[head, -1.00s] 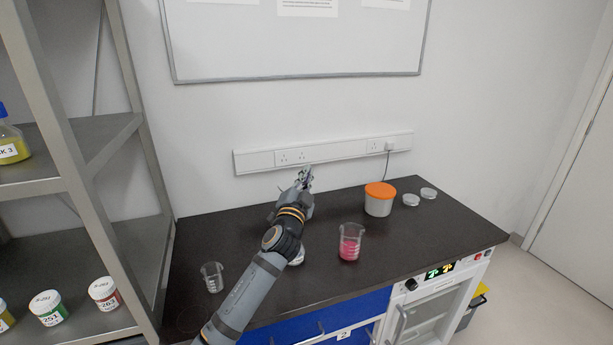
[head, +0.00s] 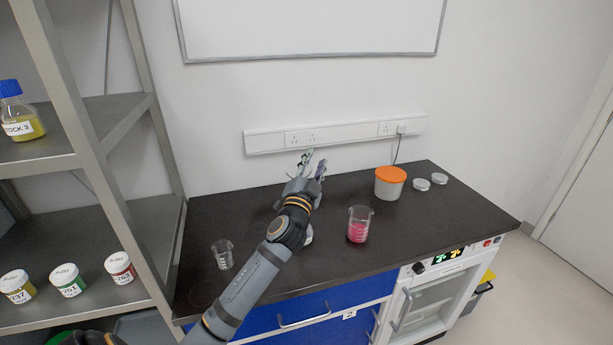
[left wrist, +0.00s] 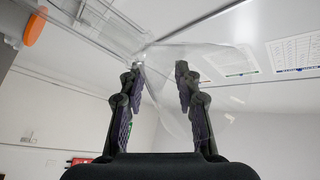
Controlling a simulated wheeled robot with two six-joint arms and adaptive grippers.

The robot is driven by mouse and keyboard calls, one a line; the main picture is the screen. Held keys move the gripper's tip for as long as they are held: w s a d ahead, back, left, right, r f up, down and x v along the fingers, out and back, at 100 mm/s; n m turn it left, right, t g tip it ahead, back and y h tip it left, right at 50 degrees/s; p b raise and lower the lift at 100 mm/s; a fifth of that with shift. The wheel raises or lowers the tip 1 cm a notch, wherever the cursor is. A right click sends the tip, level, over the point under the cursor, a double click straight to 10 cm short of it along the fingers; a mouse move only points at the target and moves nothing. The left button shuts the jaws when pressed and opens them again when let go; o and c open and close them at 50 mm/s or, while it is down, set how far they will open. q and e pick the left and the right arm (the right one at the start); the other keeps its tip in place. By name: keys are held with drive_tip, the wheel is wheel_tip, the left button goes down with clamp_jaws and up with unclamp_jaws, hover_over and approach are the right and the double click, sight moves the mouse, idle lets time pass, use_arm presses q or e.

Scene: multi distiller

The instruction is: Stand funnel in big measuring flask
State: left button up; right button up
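My left gripper (head: 312,165) is over the back of the dark bench, in front of the wall socket strip. Its two fingers stand apart. In the left wrist view, the left gripper (left wrist: 160,68) has a gap between its fingertips. A large clear, thin-walled piece (left wrist: 205,30), perhaps the funnel, shows close around and beyond the tips. I cannot tell whether the fingers touch it. In the head view, I cannot make out the funnel or the big measuring flask; my arm hides part of the bench. A pale object (head: 309,238) peeps out beside my forearm. My right gripper is out of view.
A beaker of pink liquid (head: 358,228) stands right of my arm, an empty small beaker (head: 223,258) left. An orange-lidded tub (head: 390,187) and two small lidded dishes (head: 422,184) stand at the back right. A metal shelf (head: 75,155) with bottles and jars borders the left.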

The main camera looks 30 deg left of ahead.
use_arm(q)
drive_tip(key=s+d, duration=0.3)
drive_tip(key=s, duration=0.9)
drive_tip(key=shift+d, duration=0.15)
drive_tip(key=shift+f, duration=0.2)
